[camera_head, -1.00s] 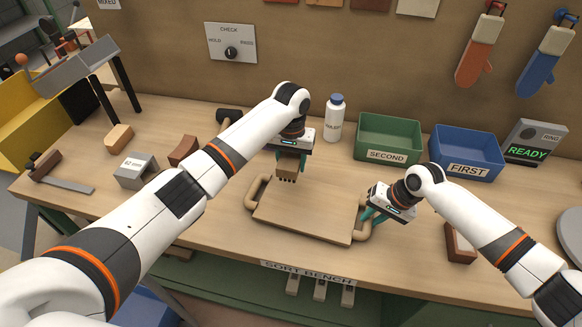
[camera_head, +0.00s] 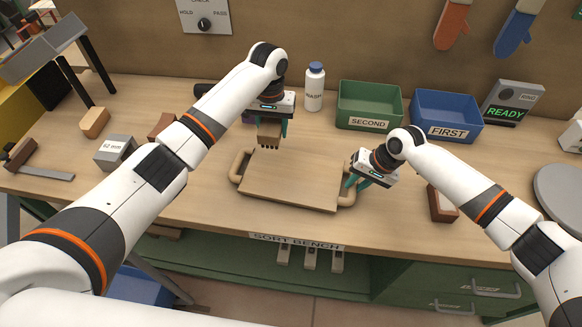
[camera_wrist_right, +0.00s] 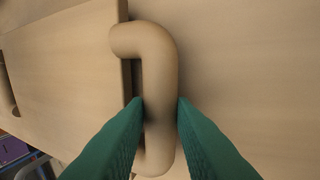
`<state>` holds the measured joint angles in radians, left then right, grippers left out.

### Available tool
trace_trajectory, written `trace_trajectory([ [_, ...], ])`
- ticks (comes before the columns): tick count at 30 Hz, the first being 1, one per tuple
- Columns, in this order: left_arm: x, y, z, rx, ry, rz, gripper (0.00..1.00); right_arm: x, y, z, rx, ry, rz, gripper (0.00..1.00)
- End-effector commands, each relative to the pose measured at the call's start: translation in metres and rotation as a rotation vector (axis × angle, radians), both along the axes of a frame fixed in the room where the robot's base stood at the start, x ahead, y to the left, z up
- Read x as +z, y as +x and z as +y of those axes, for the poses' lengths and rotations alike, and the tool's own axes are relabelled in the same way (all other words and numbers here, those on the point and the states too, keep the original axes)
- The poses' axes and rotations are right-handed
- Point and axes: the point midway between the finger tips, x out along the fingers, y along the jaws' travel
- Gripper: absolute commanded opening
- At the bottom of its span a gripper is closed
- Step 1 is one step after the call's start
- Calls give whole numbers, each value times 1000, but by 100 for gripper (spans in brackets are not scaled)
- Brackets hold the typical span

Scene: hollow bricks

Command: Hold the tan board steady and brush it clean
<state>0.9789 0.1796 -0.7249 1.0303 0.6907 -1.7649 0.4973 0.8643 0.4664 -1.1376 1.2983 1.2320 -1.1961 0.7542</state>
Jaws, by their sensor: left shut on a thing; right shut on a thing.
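The tan board (camera_head: 292,180) lies flat on the bench, with a loop handle at its left end and another at its right end. My right gripper (camera_head: 356,183) is shut on the board's right handle (camera_head: 347,196). In the right wrist view the green fingers sit on both sides of that handle (camera_wrist_right: 158,95). My left gripper (camera_head: 271,126) is shut on a brush (camera_head: 269,134) with a tan block and dark bristles pointing down. The brush is over the board's far edge; I cannot tell whether the bristles touch it.
Behind the board stand a white bottle (camera_head: 314,88), a green SECOND bin (camera_head: 369,103) and a blue FIRST bin (camera_head: 446,114). A brown brick (camera_head: 442,204) lies right of my right gripper.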

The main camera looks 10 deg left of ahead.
Motion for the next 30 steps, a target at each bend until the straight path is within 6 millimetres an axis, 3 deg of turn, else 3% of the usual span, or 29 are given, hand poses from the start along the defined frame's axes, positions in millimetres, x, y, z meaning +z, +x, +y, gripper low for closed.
trace_trajectory([
  [1,0,0,0,0,0,0,24,0,0,0,0,0,0,8],
  [2,0,0,0,0,0,0,24,0,0,0,0,0,0,27],
  [6,0,0,0,0,0,0,24,0,0,0,0,0,0,48],
  [17,0,0,0,0,0,0,24,6,0,-2,0,1,-1,48],
  [30,0,0,0,0,0,-1,24,84,-2,-34,0,1,-2,48],
])
